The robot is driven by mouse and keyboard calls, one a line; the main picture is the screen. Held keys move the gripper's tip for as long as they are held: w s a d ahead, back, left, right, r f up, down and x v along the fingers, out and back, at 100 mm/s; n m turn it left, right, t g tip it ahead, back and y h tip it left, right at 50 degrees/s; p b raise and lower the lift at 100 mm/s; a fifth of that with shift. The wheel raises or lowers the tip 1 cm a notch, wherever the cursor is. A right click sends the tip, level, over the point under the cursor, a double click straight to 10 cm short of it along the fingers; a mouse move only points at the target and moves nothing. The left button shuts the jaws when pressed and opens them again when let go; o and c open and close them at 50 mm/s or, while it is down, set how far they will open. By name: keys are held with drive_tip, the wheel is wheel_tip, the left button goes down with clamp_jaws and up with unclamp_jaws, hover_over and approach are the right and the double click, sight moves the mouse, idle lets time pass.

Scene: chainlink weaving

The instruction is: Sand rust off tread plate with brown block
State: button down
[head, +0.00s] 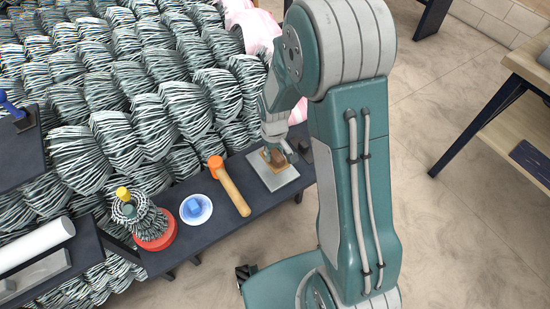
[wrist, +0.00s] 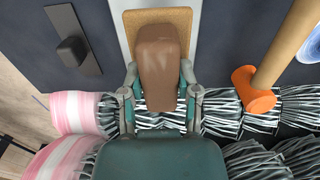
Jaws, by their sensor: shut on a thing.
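The brown block (wrist: 163,50) stands between the two fingers of my gripper (wrist: 160,84), which is shut on it. In the head view the block (head: 276,157) is small and partly hidden by my gripper (head: 279,143). It is over the light grey tread plate (head: 285,180), near the right end of the dark bench. A tan, rust-coloured flat patch (wrist: 132,17) shows around the block's far end in the wrist view. Whether the block touches the plate I cannot tell. A strip of the plate (wrist: 123,40) shows left of the block in the wrist view.
An orange-headed mallet (head: 230,187) lies left of the plate on the dark bench (head: 237,230). Further left are a white bowl with a blue thing (head: 196,209) and a red-based spool (head: 158,236). A dark handled block (wrist: 73,48) lies close by. Wire bundles fill the space behind.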

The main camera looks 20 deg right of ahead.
drive_tip(key=shift+d+r, duration=0.2)
drive_tip(key=shift+r, duration=1.2)
drive_tip(key=shift+a, duration=0.15)
drive_tip(key=shift+r, duration=0.1)
